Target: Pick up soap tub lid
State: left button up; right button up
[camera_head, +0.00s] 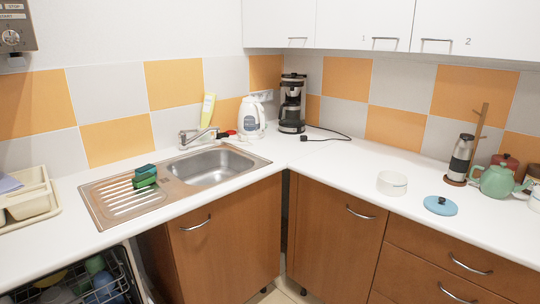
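A round blue lid (434,209) with a dark knob on top lies flat on the white counter at the right, near the front edge; it looks like the soap tub lid. A white round open tub (391,184) stands just left of and behind it, apart from it. Neither of my grippers is in view, and nothing touches the lid.
A green teapot (495,181) and a dark-and-white grinder (460,158) by a wooden stand are right of the lid. A sink (213,166), white kettle (251,118) and coffee maker (292,104) lie to the left. Wall cupboards (365,24) hang above. Counter left of the tub is clear.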

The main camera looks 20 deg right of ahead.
aim_at(440, 205)
jog(key=z, duration=1.3)
